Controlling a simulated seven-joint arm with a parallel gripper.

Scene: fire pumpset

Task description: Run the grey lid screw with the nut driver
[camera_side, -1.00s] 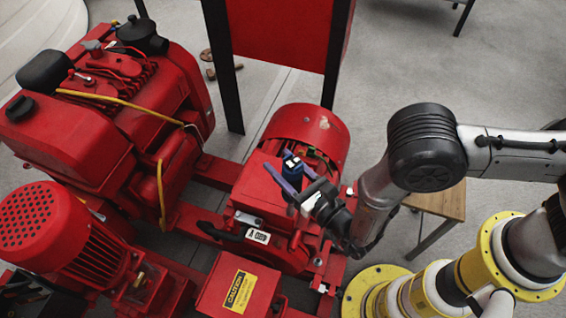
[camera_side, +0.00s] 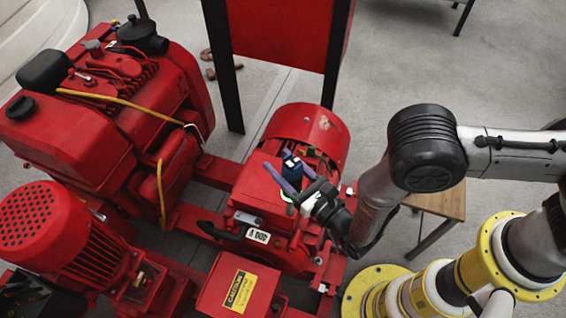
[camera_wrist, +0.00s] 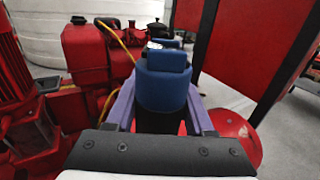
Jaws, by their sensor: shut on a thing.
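The nut driver shows as a dark blue body (camera_side: 291,165) in the side view, upright between the purple fingers of my gripper (camera_side: 281,174). In the wrist view the blue nut driver (camera_wrist: 163,85) fills the middle, with a finger of my gripper (camera_wrist: 163,112) on each side of it. My gripper is shut on it, over the top of the red pump housing (camera_side: 262,190). A bright green glow (camera_side: 286,197) shows just below the fingers. The grey lid screw cannot be made out; the tool and gripper cover that spot. Whether the tip touches it cannot be told.
A red rounded housing (camera_side: 318,125) stands close behind the tool. A black lever with a white label (camera_side: 258,236) is in front. The red engine (camera_side: 120,110) stands left, a red panel on black posts (camera_side: 285,35) behind. A wooden stool (camera_side: 440,200) is at right.

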